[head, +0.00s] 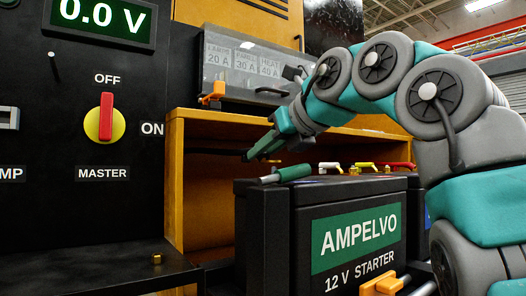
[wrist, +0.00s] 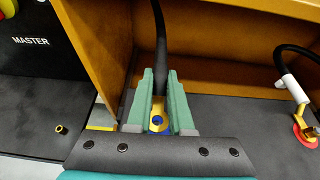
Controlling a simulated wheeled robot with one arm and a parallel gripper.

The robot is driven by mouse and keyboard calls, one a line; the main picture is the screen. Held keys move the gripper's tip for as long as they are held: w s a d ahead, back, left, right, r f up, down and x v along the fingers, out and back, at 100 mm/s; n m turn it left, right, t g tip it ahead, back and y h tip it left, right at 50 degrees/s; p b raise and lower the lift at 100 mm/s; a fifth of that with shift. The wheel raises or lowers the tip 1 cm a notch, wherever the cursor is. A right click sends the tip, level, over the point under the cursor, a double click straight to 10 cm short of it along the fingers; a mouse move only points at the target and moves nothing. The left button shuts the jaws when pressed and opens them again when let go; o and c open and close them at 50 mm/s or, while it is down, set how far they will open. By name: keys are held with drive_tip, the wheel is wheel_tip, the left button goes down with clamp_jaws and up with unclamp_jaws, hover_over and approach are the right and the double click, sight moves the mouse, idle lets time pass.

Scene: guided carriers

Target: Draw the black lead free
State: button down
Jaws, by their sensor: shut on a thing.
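The black lead (wrist: 161,48) runs up and away between the green fingers of my gripper (wrist: 162,88) in the wrist view. My gripper is shut on the lead just behind its brass ring end (wrist: 157,122). In the head view my gripper (head: 262,148) is in front of the orange cabinet opening, above the black AMPELVO battery (head: 360,238). A dark stretch of the lead (head: 215,152) shows left of it. The ring end looks clear of any post, with a blue patch behind it; I cannot tell the gap.
A brass nut (head: 157,259) lies on the black ledge. The red master switch (head: 106,117) stands at OFF; the display (head: 101,17) reads 0.0 V. A white-sleeved lead (wrist: 289,84) ends at a red-ringed post (wrist: 307,133) on the right. Orange cabinet walls (wrist: 92,45) stand close by.

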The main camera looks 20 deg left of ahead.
drive_tip(key=shift+s+a+r, duration=0.1)
drive_tip(key=shift+s+r, duration=0.05)
drive_tip(key=shift+r, duration=0.05)
idle(0.6)
drive_tip(key=shift+d+r, duration=0.2)
drive_tip(key=shift+r, duration=0.05)
